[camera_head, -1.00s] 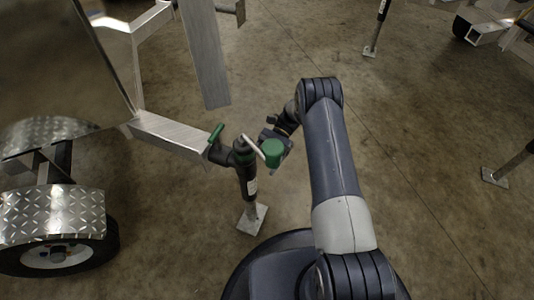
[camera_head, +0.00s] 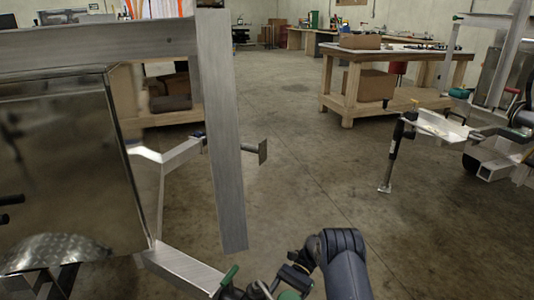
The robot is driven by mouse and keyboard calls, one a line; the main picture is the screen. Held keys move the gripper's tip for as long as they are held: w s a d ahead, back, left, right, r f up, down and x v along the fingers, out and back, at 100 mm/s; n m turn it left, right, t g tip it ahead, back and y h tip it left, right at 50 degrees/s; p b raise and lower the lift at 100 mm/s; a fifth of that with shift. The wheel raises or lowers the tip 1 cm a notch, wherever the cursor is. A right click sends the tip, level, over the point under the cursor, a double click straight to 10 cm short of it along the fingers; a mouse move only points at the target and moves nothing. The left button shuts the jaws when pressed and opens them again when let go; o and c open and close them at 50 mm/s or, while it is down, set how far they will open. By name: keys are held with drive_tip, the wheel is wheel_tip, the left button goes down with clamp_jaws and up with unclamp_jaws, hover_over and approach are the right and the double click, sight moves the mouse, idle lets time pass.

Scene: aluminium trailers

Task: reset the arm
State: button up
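My arm (camera_head: 345,268) enters at the bottom edge, right of centre, in the head view. My gripper (camera_head: 292,278) is at the bottom edge, beside the green crank knob (camera_head: 290,295) of the trailer jack. The frame cuts off the jack's lower part. A green handle (camera_head: 229,275) sticks up at the left of the jack top. The fingers are small and partly hidden, so I cannot tell whether they hold the knob or are apart from it.
An aluminium trailer frame (camera_head: 185,268) with an upright beam (camera_head: 222,150) stands close on the left. Another trailer with a jack (camera_head: 397,150) is at the right. A wooden workbench (camera_head: 345,85) stands behind. The concrete floor between is clear.

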drive_tip(key=b+x, duration=0.2)
drive_tip(key=x, duration=0.8)
drive_tip(key=shift+s+a+f, duration=0.1)
drive_tip(key=shift+s+f, duration=0.05)
